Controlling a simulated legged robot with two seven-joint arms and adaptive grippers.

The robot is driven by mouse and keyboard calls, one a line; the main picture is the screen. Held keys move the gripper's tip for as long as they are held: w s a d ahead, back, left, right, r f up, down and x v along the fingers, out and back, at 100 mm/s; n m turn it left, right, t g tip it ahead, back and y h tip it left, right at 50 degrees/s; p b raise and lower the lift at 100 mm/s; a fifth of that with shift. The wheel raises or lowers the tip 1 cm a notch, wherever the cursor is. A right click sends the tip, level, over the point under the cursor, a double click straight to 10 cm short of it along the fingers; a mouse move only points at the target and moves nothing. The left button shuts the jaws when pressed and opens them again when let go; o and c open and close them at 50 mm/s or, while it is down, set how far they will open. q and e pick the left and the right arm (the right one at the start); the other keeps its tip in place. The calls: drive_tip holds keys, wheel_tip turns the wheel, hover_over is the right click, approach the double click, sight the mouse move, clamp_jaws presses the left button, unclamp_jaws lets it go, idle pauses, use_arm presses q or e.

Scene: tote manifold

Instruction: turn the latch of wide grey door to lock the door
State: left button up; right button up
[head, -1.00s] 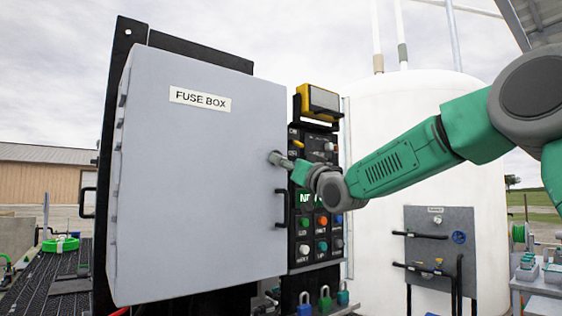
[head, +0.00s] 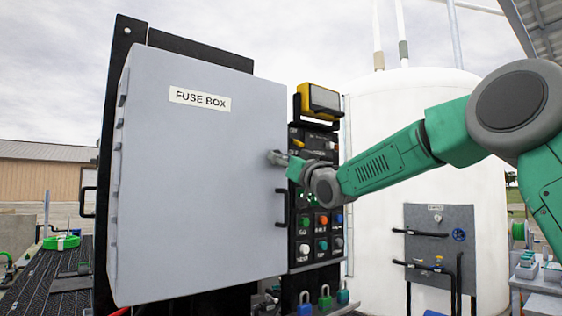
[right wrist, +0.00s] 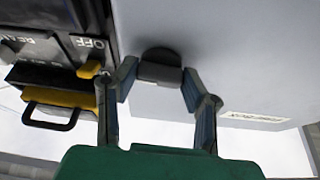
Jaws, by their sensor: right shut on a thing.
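The wide grey door (head: 195,200) of the fuse box is closed flat and bears a FUSE BOX label. Its latch, a small dark grey knob (right wrist: 160,68), sits near the door's right edge in the head view. My right gripper (head: 279,158) reaches it from the right. In the right wrist view the gripper's two fingers (right wrist: 158,78) stand on either side of the latch and are shut on it. In the head view the fingers mostly cover the latch, so its exact angle is hard to read. My left gripper is not in view.
A black handle (head: 281,208) is on the door below the latch. A control panel (head: 316,200) with several coloured buttons stands right beside the door. A yellow device (head: 318,101) sits above it. A white tank (head: 400,140) stands behind my right arm.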

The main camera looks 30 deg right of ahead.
drive_tip(key=shift+d+n+y, duration=0.1)
drive_tip(key=shift+n+y, duration=0.3)
drive_tip(key=shift+n, duration=0.3)
drive_tip(key=o, duration=1.2)
drive_tip(key=shift+c, duration=0.2)
drive_tip(key=shift+s+d, duration=0.1)
drive_tip(key=shift+s, duration=0.05)
drive_tip(key=v, duration=1.1)
drive_tip(key=shift+s+d+f, duration=0.2)
drive_tip(key=shift+s+f, duration=0.1)
